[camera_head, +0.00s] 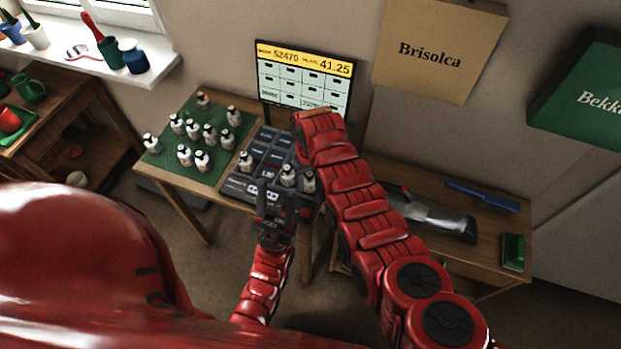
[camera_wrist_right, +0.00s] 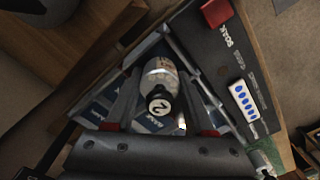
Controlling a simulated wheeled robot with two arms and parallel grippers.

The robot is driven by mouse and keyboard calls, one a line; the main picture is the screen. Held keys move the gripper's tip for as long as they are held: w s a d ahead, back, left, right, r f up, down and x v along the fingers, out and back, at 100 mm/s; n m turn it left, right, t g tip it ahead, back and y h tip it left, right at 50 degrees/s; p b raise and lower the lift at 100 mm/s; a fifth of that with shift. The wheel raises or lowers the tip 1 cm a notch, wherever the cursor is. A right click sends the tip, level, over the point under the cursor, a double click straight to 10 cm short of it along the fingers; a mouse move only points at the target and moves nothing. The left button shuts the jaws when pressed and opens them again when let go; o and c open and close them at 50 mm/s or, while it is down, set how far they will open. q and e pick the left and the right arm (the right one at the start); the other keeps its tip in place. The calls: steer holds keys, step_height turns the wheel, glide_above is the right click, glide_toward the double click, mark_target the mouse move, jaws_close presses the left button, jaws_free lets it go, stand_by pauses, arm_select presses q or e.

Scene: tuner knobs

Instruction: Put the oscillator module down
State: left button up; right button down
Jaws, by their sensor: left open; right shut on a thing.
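A small white cylindrical module (camera_wrist_right: 161,78) with a dark cap marked "2" stands between the fingers of my right gripper (camera_wrist_right: 158,92), which is shut on it. It is over the dark board with blue labelled panels (camera_wrist_right: 98,98); I cannot tell whether its base touches. The board also shows in the head view (camera_head: 237,187). There my right wrist covers its back right part and hides the right fingers. Two white modules (camera_head: 288,176) (camera_head: 308,181) show at the board's right side. My left gripper (camera_head: 273,206) is open at the board's front edge.
Several white modules with dark caps stand on a green mat (camera_head: 170,157) left of the board. A lit screen (camera_head: 304,77) stands behind the board. A lower wooden bench to the right holds a grey tool (camera_head: 437,217), a blue item (camera_head: 482,196) and a green tray (camera_head: 513,251).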

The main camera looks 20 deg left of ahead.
mark_target(310, 173)
steer(key=shift+c, duration=1.4)
jaws_free()
steer(key=shift+r, duration=0.1)
steer(key=shift+w+a+r+p, duration=0.1)
steer(key=shift+w+r+p, duration=0.05)
steer(key=shift+r+p, duration=0.65)
step_height(310, 173, up, 8)
steer(key=shift+r+b, duration=0.2)
steer(key=shift+b, duration=0.95)
steer(key=shift+r+p, duration=0.5)
steer(key=shift+r, duration=1.05)
steer(key=shift+s+f, duration=0.1)
steer(key=shift+s, duration=0.15)
